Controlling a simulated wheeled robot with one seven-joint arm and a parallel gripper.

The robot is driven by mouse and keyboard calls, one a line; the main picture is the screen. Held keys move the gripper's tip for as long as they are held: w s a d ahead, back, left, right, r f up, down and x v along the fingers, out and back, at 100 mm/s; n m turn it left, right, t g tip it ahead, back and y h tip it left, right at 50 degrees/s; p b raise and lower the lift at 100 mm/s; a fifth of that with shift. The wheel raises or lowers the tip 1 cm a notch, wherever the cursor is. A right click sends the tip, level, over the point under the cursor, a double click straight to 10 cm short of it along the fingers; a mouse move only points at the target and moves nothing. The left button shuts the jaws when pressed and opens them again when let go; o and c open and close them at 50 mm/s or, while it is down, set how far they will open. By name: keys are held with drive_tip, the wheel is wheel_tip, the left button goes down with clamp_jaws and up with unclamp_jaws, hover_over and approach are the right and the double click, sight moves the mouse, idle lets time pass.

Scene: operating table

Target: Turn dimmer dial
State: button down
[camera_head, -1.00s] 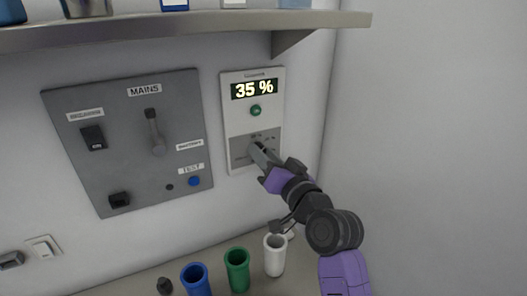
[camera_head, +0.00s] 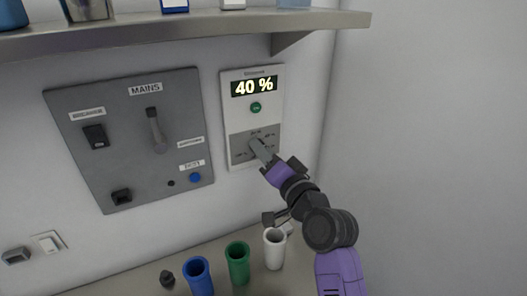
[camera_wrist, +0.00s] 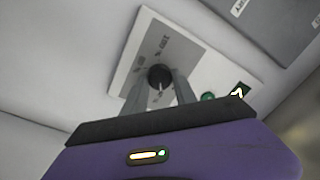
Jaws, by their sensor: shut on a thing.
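The dimmer panel (camera_head: 237,117) is a white plate on the wall with a lit display (camera_head: 254,87) reading 40 % and a green button (camera_head: 256,107) below it. Its lower part is a grey scale with small markings. In the wrist view, the dark round dial (camera_wrist: 160,76) sits between the fingers of my gripper (camera_wrist: 159,90), with a light pointer line on it. My gripper is shut on the dial, and in the head view my gripper (camera_head: 258,148) hides most of it. The panel also shows in the wrist view (camera_wrist: 125,73).
A grey MAINS panel (camera_head: 130,170) with a lever and switches is left of the dimmer. A metal shelf (camera_head: 200,27) runs above. Blue (camera_head: 199,280), green (camera_head: 238,264) and white (camera_head: 274,250) cups stand on the surface below. The wall at right is clear.

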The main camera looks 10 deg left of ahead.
drive_tip(key=c, duration=1)
unclamp_jaws()
drive_tip(key=b+v, duration=0.1)
drive_tip(key=v, duration=0.6)
drive_tip(key=shift+s+d, duration=0.25)
drive_tip(key=shift+s, duration=0.1)
